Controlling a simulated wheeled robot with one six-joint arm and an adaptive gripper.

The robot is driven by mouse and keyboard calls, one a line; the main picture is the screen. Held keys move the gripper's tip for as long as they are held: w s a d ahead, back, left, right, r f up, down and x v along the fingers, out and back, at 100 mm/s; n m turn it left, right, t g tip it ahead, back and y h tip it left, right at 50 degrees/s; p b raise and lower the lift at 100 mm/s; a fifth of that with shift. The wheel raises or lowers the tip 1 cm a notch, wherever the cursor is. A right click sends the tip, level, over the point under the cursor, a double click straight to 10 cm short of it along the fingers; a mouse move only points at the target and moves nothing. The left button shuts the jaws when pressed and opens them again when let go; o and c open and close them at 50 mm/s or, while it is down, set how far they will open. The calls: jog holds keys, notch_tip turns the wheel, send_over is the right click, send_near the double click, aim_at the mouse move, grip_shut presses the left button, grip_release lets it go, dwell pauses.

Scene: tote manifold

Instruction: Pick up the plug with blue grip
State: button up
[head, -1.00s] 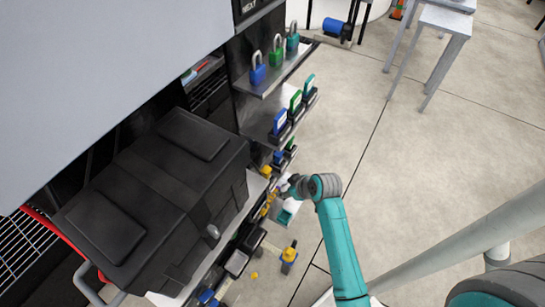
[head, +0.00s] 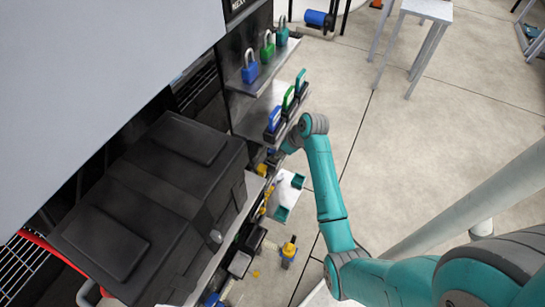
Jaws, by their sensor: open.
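Three black-based pieces with upright coloured grips stand in a row on the middle shelf in the head view. The nearest has a blue grip (head: 274,119); green and teal ones stand behind it. A small bit of blue (head: 271,152) also shows lower down, left of my arm's end; I cannot tell its shape or which blue piece is the plug. My wrist is bent down at the outer edge of the middle shelf, just below and right of the blue grip. My gripper's fingers are hidden below the wrist and shelf edge.
Padlocks in blue (head: 250,67), green and teal stand on the upper shelf. A big black case (head: 150,205) fills the left. A white tray (head: 285,190), a yellow-and-blue piece (head: 289,250) and dark boxes lie below.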

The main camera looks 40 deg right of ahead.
jog(key=shift+x, duration=1.4)
grip_shut()
